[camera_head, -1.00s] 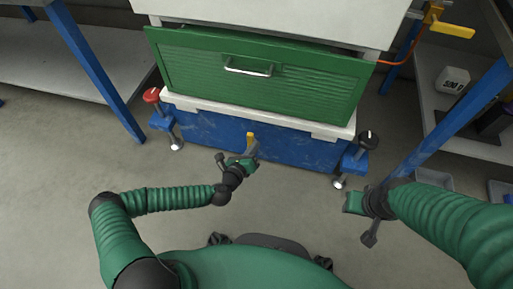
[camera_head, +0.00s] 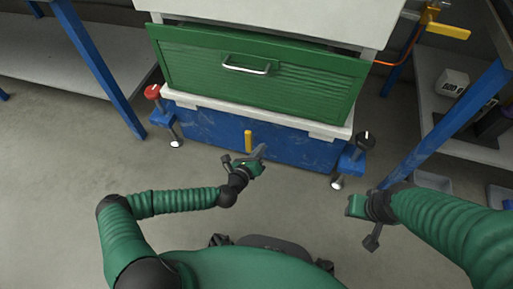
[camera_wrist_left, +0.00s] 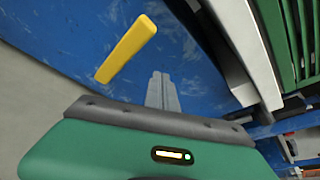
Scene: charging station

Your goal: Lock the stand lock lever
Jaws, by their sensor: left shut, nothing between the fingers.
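The yellow lever (camera_head: 248,140) stands upright on the front of the blue stand base (camera_head: 205,130), below the green drawer. I take it to be the stand lock lever. My left gripper (camera_head: 260,152) is shut and empty, just to the right of the lever's lower end and nearer to me. In the left wrist view the lever (camera_wrist_left: 127,48) slants across the blue face, and the shut grey fingers (camera_wrist_left: 161,92) are beside it with a gap in the picture. My right gripper (camera_head: 354,205) is at the right, away from the lever; its fingers are not clear.
The green drawer (camera_head: 300,85) has a metal handle (camera_head: 246,66). A red-knobbed foot (camera_head: 153,92) and a black-knobbed foot (camera_head: 365,141) flank the base. Blue table legs (camera_head: 105,75) stand at the left and right. The floor in front is clear.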

